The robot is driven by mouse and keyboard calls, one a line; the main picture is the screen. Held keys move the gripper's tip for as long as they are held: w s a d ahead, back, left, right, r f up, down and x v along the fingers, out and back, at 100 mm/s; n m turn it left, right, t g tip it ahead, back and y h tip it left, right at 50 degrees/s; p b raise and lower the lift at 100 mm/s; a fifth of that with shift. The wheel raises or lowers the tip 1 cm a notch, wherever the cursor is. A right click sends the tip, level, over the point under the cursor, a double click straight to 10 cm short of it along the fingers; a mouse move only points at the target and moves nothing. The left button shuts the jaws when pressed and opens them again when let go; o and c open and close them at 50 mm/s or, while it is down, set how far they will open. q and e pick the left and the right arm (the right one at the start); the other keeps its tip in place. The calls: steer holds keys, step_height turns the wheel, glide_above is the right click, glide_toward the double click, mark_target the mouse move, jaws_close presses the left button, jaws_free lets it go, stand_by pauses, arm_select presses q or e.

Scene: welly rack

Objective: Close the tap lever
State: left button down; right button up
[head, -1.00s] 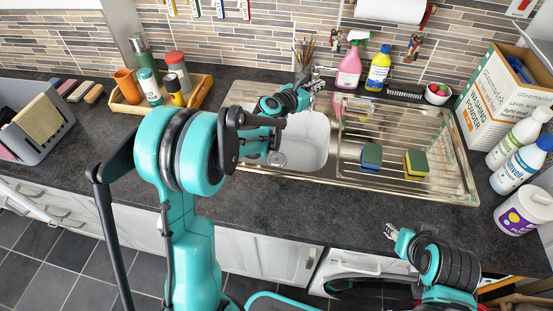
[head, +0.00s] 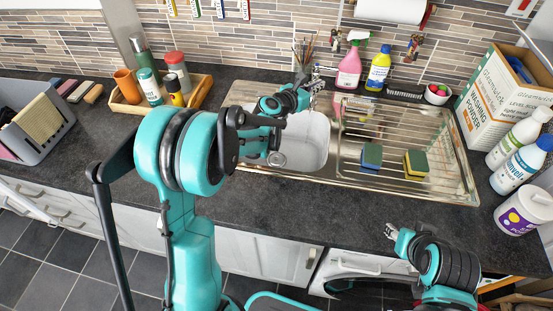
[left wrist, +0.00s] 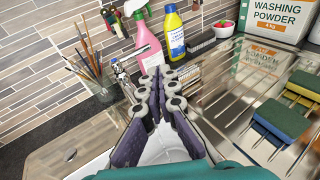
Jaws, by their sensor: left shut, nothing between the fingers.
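The chrome tap (head: 316,72) stands at the back of the sink, mostly hidden behind my left gripper in the head view. In the left wrist view a chrome part of the tap (left wrist: 121,74) shows just left of my fingertips; its lever cannot be told apart clearly. My left gripper (head: 313,86) is shut and empty over the back of the sink bowl (head: 310,140). Its fingertips (left wrist: 160,82) are close beside the tap; whether they touch it I cannot tell. My right gripper (head: 391,231) is in front of the counter, away from the sink, its fingers too small to judge.
A pink spray bottle (head: 349,66) and a yellow bottle (head: 378,70) stand behind the sink. A jar of brushes (left wrist: 104,94) is left of the tap. Two sponges (head: 371,155) (head: 416,164) lie on the drainer (head: 440,130). The counter front (head: 270,205) is clear.

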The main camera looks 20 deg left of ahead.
stand_by(0.5)
arm_select(q)
steer(key=w+d+r+m+g+y+p, duration=0.1)
steer(key=w+r+m+g+y+p, duration=0.45)
steer(key=m, duration=1.05)
steer(key=w+d+r+m+g+p, duration=0.1)
steer(key=w+d+r+m+p, duration=0.1)
steer(key=w+m+p, duration=1.05)
steer(key=w+f+m+b, duration=0.3)
steer(key=f+m+b, duration=0.1)
steer(key=f, duration=0.4)
steer(key=shift+s+a+f+t, duration=0.1)
steer(key=shift+s+f+t, duration=0.05)
steer(key=shift+s, duration=0.75)
steer(key=shift+s+a+f+t, duration=0.1)
steer(key=shift+s+f, duration=0.05)
steer(key=shift+s, duration=0.75)
